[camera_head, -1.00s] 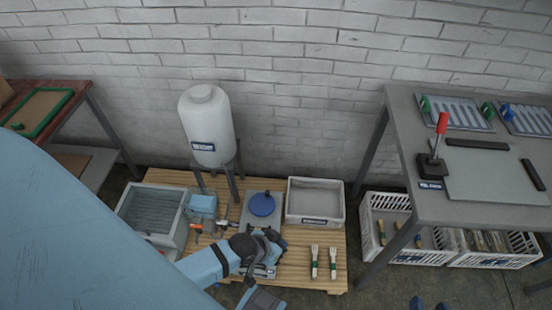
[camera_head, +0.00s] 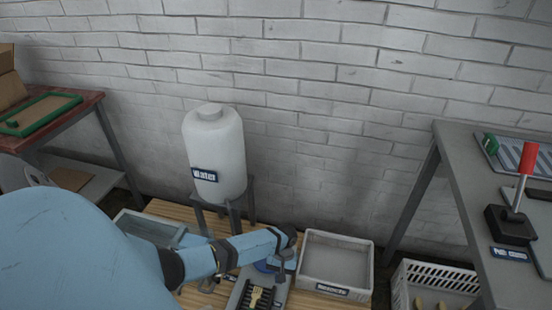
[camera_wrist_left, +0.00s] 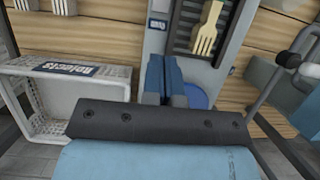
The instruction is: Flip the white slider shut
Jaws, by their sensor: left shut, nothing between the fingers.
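I cannot make out a distinct white slider in either view. The grey press (camera_wrist_left: 224,62) lies beyond my left gripper in the wrist view, with a wooden fork (camera_wrist_left: 208,28) on its dark slatted bed. A blue disc (camera_wrist_left: 197,97) on it is partly hidden behind my left gripper (camera_wrist_left: 163,62). That gripper is shut and empty, its blue fingers together over the grey plate beside the bed. In the head view, my left gripper (camera_head: 283,262) is over the blue disc (camera_head: 263,267). My right gripper is not in view.
A white hopper tank (camera_head: 215,155) on a dark stand rises left of the press. A grey rejects bin (camera_head: 336,263) stands just right. In the wrist view, a grey rod (camera_wrist_left: 273,84) with a dark joint is at right. A grey table (camera_head: 500,265) carries a red-handled lever (camera_head: 527,165).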

